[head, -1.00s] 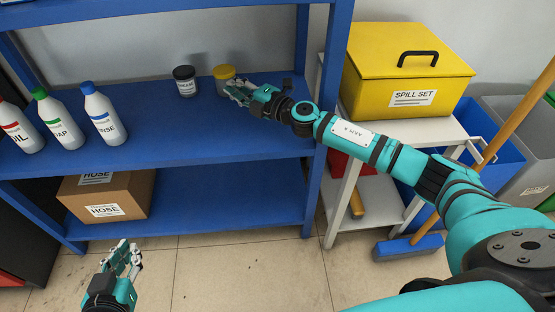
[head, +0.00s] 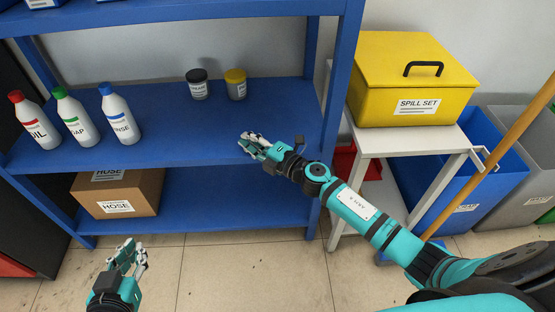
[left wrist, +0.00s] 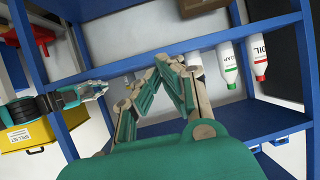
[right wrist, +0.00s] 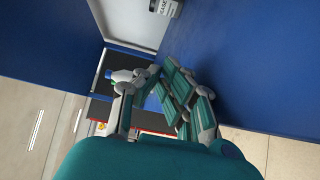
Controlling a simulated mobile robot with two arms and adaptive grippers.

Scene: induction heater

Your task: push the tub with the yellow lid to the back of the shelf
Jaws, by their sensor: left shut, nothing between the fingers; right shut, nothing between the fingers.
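The tub with the yellow lid (head: 236,85) stands upright on the blue shelf (head: 180,129), near its back, close to the grey back wall. A like tub with a black lid (head: 198,84) stands just left of it. My right gripper (head: 246,139) is shut and empty at the shelf's front edge, in front of the yellow-lidded tub and clear of it. The right wrist view shows its closed fingers (right wrist: 172,88) and part of a labelled tub at the top. My left gripper (head: 131,250) is shut and empty, low in front of the shelf unit.
Several white bottles (head: 118,114) stand at the left of the shelf. A cardboard box (head: 118,194) sits on the lower shelf. A blue upright (head: 335,105) bounds the shelf on the right, beside a yellow spill box (head: 410,85). The middle of the shelf is clear.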

